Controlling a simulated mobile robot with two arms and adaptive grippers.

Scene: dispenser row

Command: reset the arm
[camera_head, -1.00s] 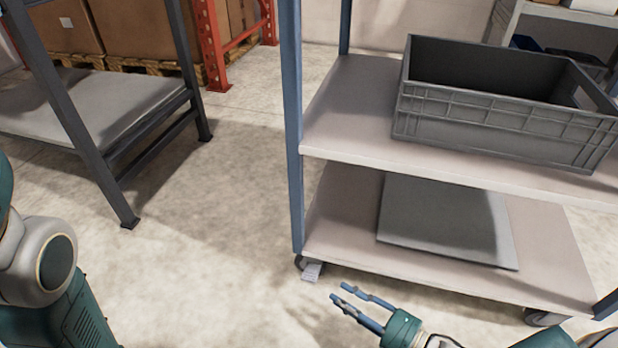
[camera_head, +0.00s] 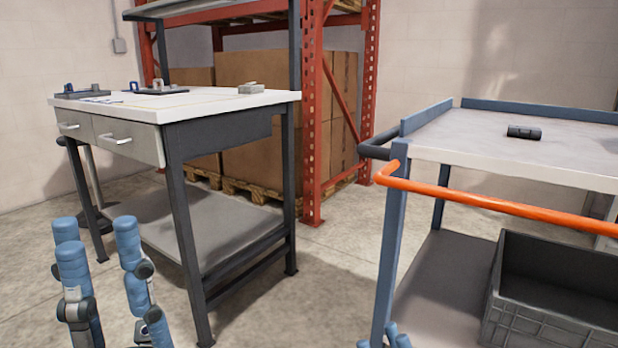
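My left gripper (camera_head: 98,236) is at the lower left of the head view. Its blue fingers point up and stand apart with nothing between them, in front of the workbench's left end. My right gripper (camera_head: 384,339) shows only as blue fingertips at the bottom edge, by the near post of the cart. The rest of it is out of frame, so how far it is open cannot be told. No object shows in the visible part of either gripper.
A workbench (camera_head: 215,104) with drawers, carrying small fixtures, stands at left. At right, a blue cart (camera_head: 470,134) with an orange handle (camera_head: 480,204) holds a small black object (camera_head: 524,132) on top and a grey crate (camera_head: 545,322) below. A red rack (camera_head: 313,120) stands behind.

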